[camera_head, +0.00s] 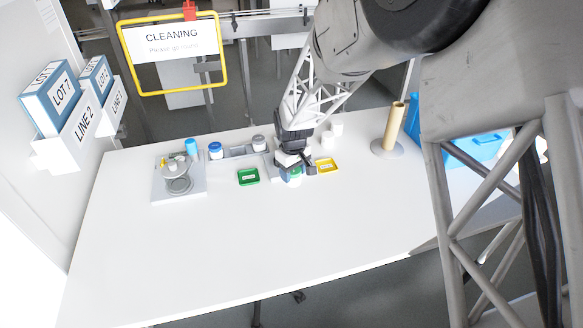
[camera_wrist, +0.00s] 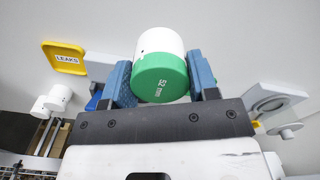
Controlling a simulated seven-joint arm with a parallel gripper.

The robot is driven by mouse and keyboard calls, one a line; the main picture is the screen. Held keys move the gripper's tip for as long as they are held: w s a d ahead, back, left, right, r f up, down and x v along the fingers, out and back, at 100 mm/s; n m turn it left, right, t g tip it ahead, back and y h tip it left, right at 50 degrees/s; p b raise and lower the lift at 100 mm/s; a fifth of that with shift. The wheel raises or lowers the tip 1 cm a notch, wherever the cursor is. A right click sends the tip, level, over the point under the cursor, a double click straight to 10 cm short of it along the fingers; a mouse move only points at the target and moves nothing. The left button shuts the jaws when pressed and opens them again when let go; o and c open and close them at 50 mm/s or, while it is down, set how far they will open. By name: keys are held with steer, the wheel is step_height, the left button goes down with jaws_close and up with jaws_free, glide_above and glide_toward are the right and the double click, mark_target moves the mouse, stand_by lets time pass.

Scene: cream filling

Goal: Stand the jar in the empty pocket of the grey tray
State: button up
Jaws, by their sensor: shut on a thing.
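My gripper (camera_head: 291,168) is shut on a white jar with a green lid. The held jar (camera_head: 294,175) also shows in the wrist view (camera_wrist: 157,45), between the two blue fingers, its green lid marked "52 mm" facing the camera. The gripper is over the table, right of the green tray and left of the yellow one. I cannot tell if the jar touches the table. The grey tray (camera_head: 238,153) is at the back, left of my gripper. A blue-lidded jar (camera_head: 215,150) and a grey-lidded jar (camera_head: 259,143) stand at its ends, with a gap between them.
A green tray (camera_head: 248,177) lies in front of the grey tray. A yellow tray (camera_head: 327,166) marked "LEAKS" is right of my gripper, with white jars (camera_head: 325,139) behind. A grey station (camera_head: 179,190) is at the left. A brown post (camera_head: 393,127) stands right. The table's front is clear.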

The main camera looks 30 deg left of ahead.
steer(key=shift+s+d, duration=0.1)
stand_by(0.7)
steer(key=shift+w+a, duration=0.2)
steer(key=shift+a, duration=0.95)
steer(key=a+f, duration=0.2)
steer(key=a, duration=1.4)
steer(key=shift+f, duration=0.1)
steer(key=shift+a, duration=0.1)
glide_above(238, 153)
steer(key=shift+w+f, duration=0.15)
steer(key=shift+f, duration=0.6)
steer(key=shift+f, duration=0.1)
steer(key=shift+f, duration=1.65)
